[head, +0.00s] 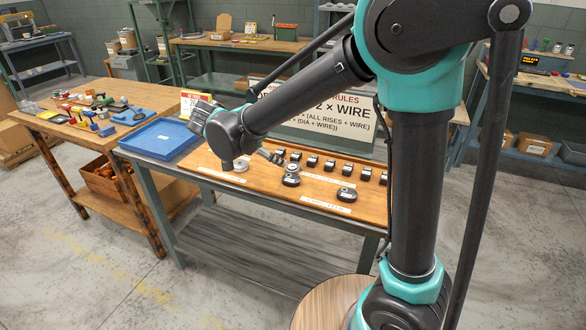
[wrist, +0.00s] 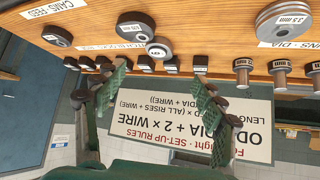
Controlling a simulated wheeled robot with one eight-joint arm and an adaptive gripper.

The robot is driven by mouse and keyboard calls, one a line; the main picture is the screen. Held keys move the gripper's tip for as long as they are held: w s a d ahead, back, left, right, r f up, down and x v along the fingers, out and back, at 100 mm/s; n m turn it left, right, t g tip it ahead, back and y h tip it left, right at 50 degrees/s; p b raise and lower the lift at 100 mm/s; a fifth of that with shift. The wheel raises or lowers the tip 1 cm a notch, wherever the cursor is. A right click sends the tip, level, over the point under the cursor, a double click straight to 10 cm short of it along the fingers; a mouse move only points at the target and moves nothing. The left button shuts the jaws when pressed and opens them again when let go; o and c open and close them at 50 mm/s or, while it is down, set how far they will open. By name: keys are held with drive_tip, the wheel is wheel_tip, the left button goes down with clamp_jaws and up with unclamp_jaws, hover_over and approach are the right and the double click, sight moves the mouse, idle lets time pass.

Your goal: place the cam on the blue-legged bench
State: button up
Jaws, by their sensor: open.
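Several dark round cams with white labels lie on the wooden top of the middle bench (head: 215,168). One cam (head: 345,195) is near the front edge, also in the wrist view (wrist: 57,36). A second (head: 291,181) shows in the wrist view (wrist: 137,26), with a smaller one (wrist: 159,47) beside it. A bench with blue legs (head: 482,110) stands at the right.
A row of small black blocks (head: 330,165) and grey metal pins (wrist: 243,72) line the bench behind the cams. A rules sign (head: 335,110) stands at the back. A blue tray (head: 160,139) sits left. Another cluttered bench (head: 70,122) stands further left.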

sight(292, 166)
drive_tip(key=x, duration=1)
drive_tip(key=shift+w+d+f, duration=0.1)
drive_tip(key=shift+w+d, duration=0.05)
drive_tip(key=shift+d, duration=0.05)
drive_tip(key=c, duration=1.5)
